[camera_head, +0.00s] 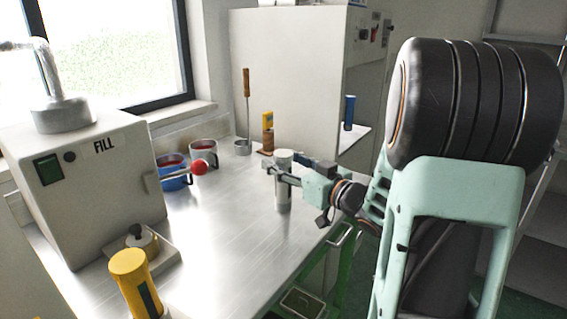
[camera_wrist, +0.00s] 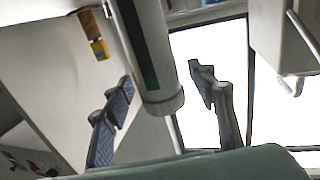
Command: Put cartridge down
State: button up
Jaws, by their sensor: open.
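The cartridge is a pale grey cylinder (camera_head: 283,196) with a wider cap, upright near the right edge of the metal table (camera_head: 225,225). Its lower end appears to rest on the tabletop. In the wrist view the cartridge (camera_wrist: 147,45) shows a dark lengthwise stripe and stands between the two fingers. My gripper (camera_head: 281,169) is around the upper part of the cartridge, reaching in from the right. In the wrist view my gripper (camera_wrist: 161,78) is open, with a visible gap on the right side of the cartridge. Contact on the left side is unclear.
A white filling machine (camera_head: 90,185) with a red-knobbed lever (camera_head: 199,167) stands left. A yellow cylinder (camera_head: 134,280) is in front. Blue (camera_head: 173,176) and grey (camera_head: 204,154) pots, a yellow-orange item (camera_head: 267,132) and a large cabinet (camera_head: 285,75) stand behind. The middle tabletop is clear.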

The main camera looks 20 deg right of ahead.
jog(key=p+v, duration=0.1)
jog(key=v, duration=1.1)
